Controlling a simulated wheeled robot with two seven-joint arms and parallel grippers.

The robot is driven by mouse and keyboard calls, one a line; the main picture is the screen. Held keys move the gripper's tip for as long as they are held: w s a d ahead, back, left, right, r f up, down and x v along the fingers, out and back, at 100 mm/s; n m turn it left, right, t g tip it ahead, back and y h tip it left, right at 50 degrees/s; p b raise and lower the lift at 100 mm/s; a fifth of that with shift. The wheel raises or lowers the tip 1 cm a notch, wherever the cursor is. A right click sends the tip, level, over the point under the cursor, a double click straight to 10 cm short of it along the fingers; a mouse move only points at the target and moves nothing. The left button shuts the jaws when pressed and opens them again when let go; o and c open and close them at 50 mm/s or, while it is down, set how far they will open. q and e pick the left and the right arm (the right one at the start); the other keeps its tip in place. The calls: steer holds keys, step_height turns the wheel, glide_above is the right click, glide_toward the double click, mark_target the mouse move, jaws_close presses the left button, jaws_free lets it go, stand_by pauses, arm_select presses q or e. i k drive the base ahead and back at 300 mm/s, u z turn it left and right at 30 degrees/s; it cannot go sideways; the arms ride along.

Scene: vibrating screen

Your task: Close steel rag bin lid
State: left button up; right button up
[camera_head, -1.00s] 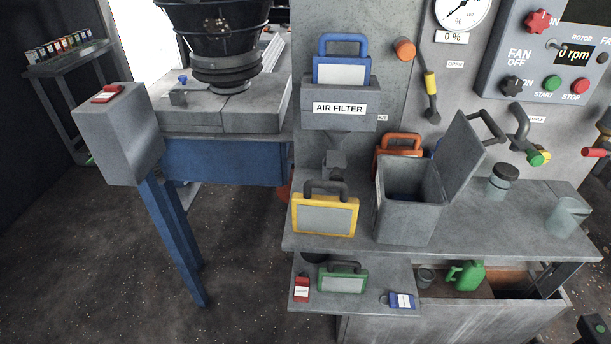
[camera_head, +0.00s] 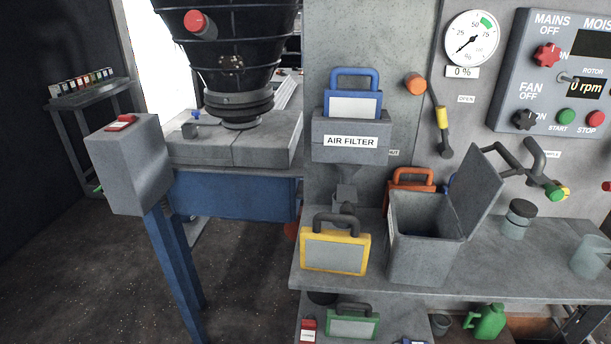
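The steel rag bin (camera_head: 425,258) is a grey open-topped box on the grey bench, right of the yellow-framed filter. Its lid (camera_head: 481,190) stands open, tilted up and back to the right from the bin's right side. The dark inside of the bin shows, with something bluish low in it that I cannot make out. Neither of my grippers is in view, and nothing touches the bin or the lid.
A yellow-framed filter (camera_head: 335,251) stands just left of the bin, with an orange-framed one (camera_head: 409,181) behind it. A dark-capped jar (camera_head: 517,218) and a grey cup (camera_head: 590,257) stand to the right. Wall pipes and a green-tipped handle (camera_head: 555,193) are close behind the lid.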

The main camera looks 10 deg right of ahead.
mark_target(476, 186)
steer(key=u, duration=2.05)
steer(key=k, duration=1.65)
steer(key=z, duration=2.05)
steer(key=i, duration=0.5)
steer(key=u, duration=0.05)
